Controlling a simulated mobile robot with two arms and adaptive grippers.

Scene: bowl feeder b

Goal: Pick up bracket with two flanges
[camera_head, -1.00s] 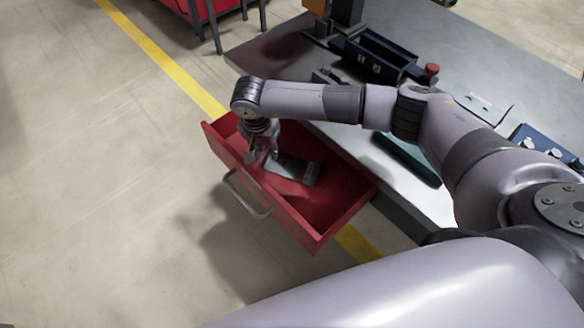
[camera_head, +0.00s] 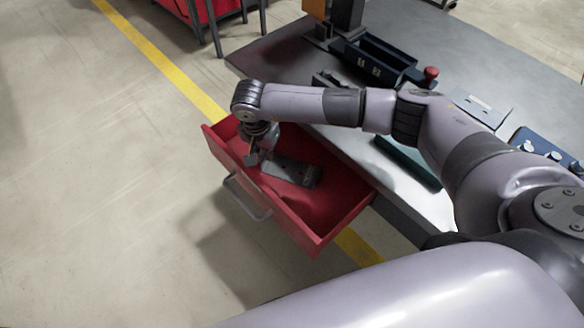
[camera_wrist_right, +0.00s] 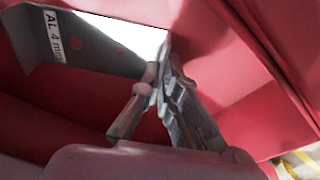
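The bracket (camera_head: 292,172) is a grey metal part lying in the open red drawer (camera_head: 336,213). In the right wrist view the bracket (camera_wrist_right: 95,55) shows at the upper left, with a dark face, a bright face and a label reading "AL 4 mm". My right gripper (camera_head: 254,157) is down inside the drawer at the bracket's left end. In the wrist view its fingertips (camera_wrist_right: 167,65) converge at the bracket's edge and look shut on a thin part of it. The exact contact is partly hidden by the fingers. My left gripper is not in view.
The drawer's red walls stand close around my right gripper, and its handle (camera_head: 247,198) faces the open floor. The grey worktop (camera_head: 470,65) holds a dark blue bin (camera_head: 375,60), a red knob (camera_head: 431,72) and a green strip (camera_head: 408,162).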

